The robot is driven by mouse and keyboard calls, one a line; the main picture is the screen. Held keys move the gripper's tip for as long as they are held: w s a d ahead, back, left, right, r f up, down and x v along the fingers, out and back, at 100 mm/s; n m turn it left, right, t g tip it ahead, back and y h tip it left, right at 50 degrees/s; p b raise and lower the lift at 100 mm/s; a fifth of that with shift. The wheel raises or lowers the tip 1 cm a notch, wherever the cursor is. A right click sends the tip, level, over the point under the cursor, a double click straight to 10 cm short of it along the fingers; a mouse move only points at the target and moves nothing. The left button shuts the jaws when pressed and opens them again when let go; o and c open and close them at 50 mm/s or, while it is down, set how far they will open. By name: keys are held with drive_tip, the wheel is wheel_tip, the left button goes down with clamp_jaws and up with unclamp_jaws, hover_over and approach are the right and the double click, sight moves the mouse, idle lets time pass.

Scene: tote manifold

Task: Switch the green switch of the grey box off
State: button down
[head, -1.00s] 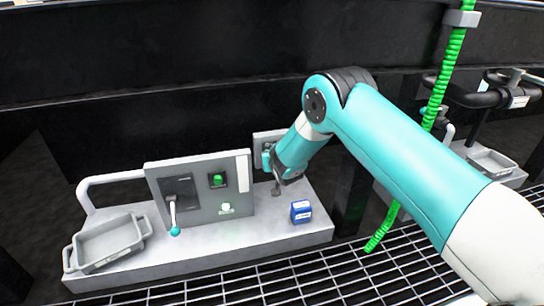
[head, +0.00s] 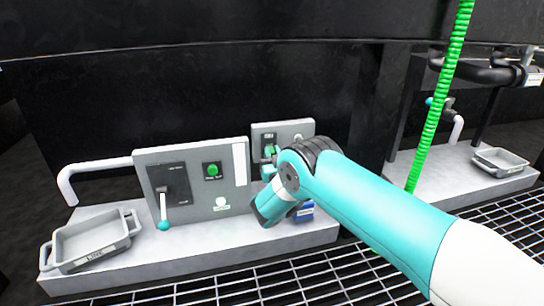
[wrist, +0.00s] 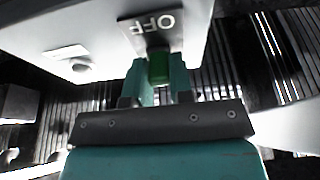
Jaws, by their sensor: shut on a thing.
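The grey box (head: 299,130) stands at the back of the ledge, right of the larger grey panel, partly hidden by my arm. In the wrist view its face carries a dark plate marked OFF (wrist: 153,21), which appears upside down. The green switch (wrist: 158,68) sticks out beside that lettering. My gripper (wrist: 158,78) is shut on the green switch, with one teal finger on each side of it. In the head view my arm covers most of the gripper and the switch, so the switch's exact position is hard to tell there.
The larger panel (head: 222,184) has a green button (head: 212,170) and a lever with a teal tip (head: 162,224). A grey tray (head: 92,242) lies at the ledge's left. A blue block (head: 305,213) sits partly behind my arm. A green hose (head: 440,100) hangs at right.

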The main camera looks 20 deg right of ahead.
drive_tip(key=shift+t, duration=0.4)
drive_tip(key=c, duration=1)
unclamp_jaws()
drive_tip(key=p, duration=0.3)
drive_tip(key=shift+s+r, duration=0.1)
drive_tip(key=p+v, duration=0.7)
drive_tip(key=p, duration=0.6)
drive_tip(key=shift+f, duration=0.25)
drive_tip(key=shift+s, duration=0.1)
